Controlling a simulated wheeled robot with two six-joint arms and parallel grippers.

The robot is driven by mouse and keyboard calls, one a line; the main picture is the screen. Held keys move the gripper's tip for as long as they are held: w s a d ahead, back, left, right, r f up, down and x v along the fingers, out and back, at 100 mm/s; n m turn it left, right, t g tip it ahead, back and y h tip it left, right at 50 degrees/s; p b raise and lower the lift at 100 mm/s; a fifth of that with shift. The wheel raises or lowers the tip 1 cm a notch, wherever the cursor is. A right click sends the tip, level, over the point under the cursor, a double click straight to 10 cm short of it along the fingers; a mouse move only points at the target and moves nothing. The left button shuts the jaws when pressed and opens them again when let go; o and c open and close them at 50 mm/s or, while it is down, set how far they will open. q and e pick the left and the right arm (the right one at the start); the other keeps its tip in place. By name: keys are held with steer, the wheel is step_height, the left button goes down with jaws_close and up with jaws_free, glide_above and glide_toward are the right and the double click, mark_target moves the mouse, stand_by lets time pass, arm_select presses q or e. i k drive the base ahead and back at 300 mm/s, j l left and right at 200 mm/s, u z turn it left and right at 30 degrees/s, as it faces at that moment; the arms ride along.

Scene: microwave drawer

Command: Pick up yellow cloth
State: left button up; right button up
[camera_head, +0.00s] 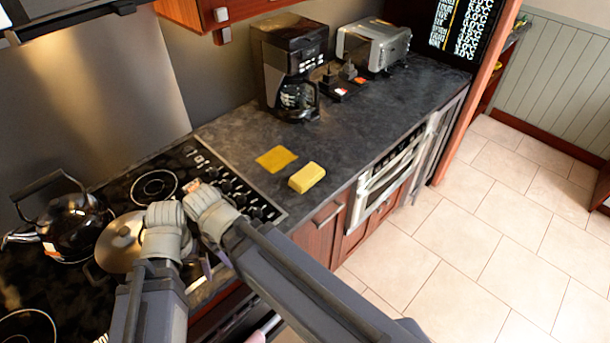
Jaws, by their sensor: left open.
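The yellow cloth (276,159) is a flat, thin square lying on the dark countertop (235,135), just right of the cooktop controls. A thicker pale yellow block, like a sponge (307,177), lies close to its right, nearer the counter's front edge. My left gripper (203,266) is low near the cooktop's front edge, mostly hidden by my grey arm links. It is open and well apart from the cloth. No part of my right gripper can be made out.
A coffee maker (289,65) stands behind the cloth, and a toaster (374,45) further back. A kettle (72,222) and a lidded pot (120,243) stand on the cooktop at left. The counter right of the sponge is clear.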

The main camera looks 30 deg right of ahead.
mark_target(309, 175)
steer(key=l, duration=0.9)
steer(key=i+l, duration=0.1)
steer(key=l, duration=0.75)
steer(key=z, duration=0.05)
